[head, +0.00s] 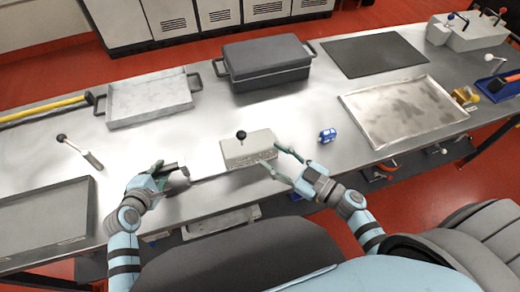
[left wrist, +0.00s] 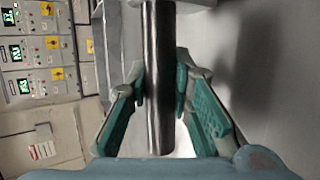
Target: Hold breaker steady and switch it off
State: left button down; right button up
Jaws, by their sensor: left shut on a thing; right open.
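A beige box (head: 240,151), which looks like the breaker, sits on the metal bench in front of me. A short lever with a black knob (head: 241,135) stands up from its top. My left gripper (head: 178,170) is left of the box, apart from it, and is shut on a shiny metal bar (left wrist: 158,75), which runs between its fingers in the left wrist view. I cannot tell what the bar belongs to. My right gripper (head: 271,156) is open at the box's right end, one finger near the back corner and one near the front; contact is unclear.
A small blue object (head: 327,135) lies right of the box. A dark lidded case (head: 265,62), a grey tray (head: 150,100) and a worn tray (head: 403,108) surround the middle. A loose lever (head: 92,159) lies left. Bare bench separates them.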

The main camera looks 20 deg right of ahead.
pick_arm(q)
jog(key=c, duration=1.5)
grip_release()
jog(key=shift+s+f, duration=0.2)
jog(key=shift+f, duration=0.15)
jog(key=shift+o, duration=0.7)
jog(key=shift+w+r, duration=0.1)
jog(key=shift+w, duration=0.1)
